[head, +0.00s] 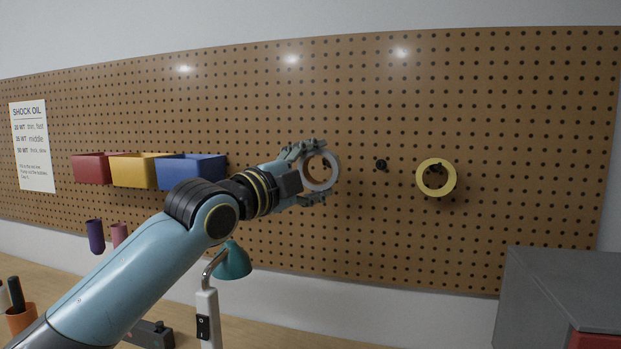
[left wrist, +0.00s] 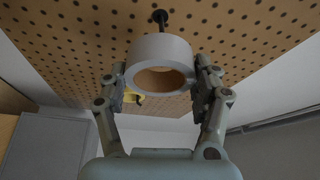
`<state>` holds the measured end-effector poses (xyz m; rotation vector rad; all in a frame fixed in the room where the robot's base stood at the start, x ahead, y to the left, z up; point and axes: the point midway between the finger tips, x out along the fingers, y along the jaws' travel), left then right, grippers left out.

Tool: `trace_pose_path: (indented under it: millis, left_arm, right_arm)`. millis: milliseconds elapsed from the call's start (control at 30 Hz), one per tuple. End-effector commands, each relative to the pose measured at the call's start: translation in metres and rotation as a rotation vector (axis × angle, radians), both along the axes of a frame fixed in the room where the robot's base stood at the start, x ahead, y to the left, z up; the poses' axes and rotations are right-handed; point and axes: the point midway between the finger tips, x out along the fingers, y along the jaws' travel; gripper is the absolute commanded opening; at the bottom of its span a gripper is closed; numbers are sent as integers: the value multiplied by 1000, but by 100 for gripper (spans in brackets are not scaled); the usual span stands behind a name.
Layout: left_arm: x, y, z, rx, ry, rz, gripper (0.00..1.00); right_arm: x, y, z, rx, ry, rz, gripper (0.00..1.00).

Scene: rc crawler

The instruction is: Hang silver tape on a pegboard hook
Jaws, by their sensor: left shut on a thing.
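The silver tape (head: 335,172) is a grey-white roll held in my left gripper (head: 311,172), in front of the pegboard (head: 330,90). In the left wrist view the silver tape (left wrist: 160,48) sits between both fingers of the left gripper (left wrist: 163,85), its hole facing the camera. A black hook (head: 381,164) on the pegboard is bare, a little right of the tape in the head view. In the left wrist view the hook (left wrist: 160,17) shows just beyond the tape's upper rim. The tape is apart from the hook in the head view. My right gripper is not in view.
A yellow tape roll (head: 422,177) hangs on another hook to the right. Red, yellow and blue bins (head: 133,171) are on the board at left. A teal lamp (head: 233,262) stands below my left arm. A grey cabinet (head: 565,270) is at lower right.

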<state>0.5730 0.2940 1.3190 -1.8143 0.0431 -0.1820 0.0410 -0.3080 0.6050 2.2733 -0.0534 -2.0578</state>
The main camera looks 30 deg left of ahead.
Motion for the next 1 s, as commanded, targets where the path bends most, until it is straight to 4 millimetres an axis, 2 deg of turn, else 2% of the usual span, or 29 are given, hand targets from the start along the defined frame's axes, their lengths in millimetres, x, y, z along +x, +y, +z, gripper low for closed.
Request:
trace_pose_path:
  millis: [700, 1000]
  left_arm:
    - [54, 14, -3, -1, -2, 0, 33]
    - [59, 15, -16, -2, 0, -1, 33]
  right_arm:
    - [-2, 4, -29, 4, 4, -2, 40]
    - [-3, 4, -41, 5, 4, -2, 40]
